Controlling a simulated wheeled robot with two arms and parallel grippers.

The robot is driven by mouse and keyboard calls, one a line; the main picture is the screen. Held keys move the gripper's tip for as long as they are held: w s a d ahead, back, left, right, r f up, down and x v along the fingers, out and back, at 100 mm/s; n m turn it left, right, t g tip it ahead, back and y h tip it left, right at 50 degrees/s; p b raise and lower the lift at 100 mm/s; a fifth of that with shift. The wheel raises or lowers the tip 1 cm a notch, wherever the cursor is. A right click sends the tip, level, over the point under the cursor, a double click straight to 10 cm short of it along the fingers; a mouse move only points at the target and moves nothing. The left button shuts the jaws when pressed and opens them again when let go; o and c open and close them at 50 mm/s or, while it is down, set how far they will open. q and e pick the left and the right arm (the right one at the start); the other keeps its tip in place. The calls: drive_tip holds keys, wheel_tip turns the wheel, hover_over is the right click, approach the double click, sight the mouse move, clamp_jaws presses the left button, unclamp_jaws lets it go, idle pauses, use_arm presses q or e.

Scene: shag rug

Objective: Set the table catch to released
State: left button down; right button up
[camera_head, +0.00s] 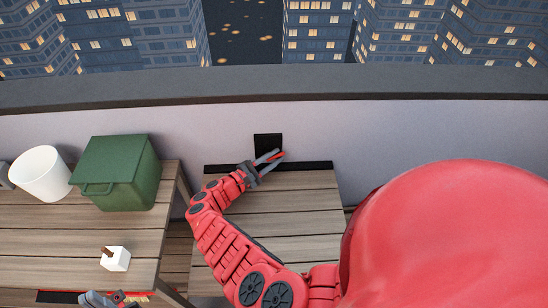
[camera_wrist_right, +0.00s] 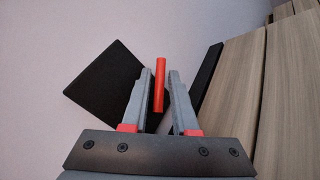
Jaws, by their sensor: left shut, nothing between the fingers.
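A black plate (camera_head: 268,141) on the pale wall, just above the back edge of the slatted table, looks like the table catch. It also shows in the right wrist view (camera_wrist_right: 98,82). Its red lever (camera_wrist_right: 160,84) stands out in front of the plate. My right gripper (camera_head: 278,156) is at the lever. My left gripper (camera_head: 103,299) is shut and empty at the bottom left, partly cut off by the frame.
A wooden table (camera_head: 40,230) on the left holds a green lidded box (camera_head: 130,180), a white bucket (camera_head: 42,174) and a white block (camera_head: 116,260) with a brown peg. A black strip (camera_head: 310,166) runs along the slatted table's (camera_head: 305,205) back edge; its visible top is otherwise clear.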

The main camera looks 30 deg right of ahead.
clamp_jaws()
drive_tip(key=p, duration=0.2)
drive_tip(key=m+y+p, duration=0.1)
drive_tip(key=p, duration=0.1)
drive_tip(key=shift+s+d+r, duration=0.1)
drive_tip(key=shift+d+r, duration=0.1)
drive_tip(key=shift+r, duration=0.05)
drive_tip(key=shift+f+y, duration=0.35)
drive_tip(key=shift+y, duration=0.15)
drive_tip(key=shift+f, duration=0.1)
unclamp_jaws()
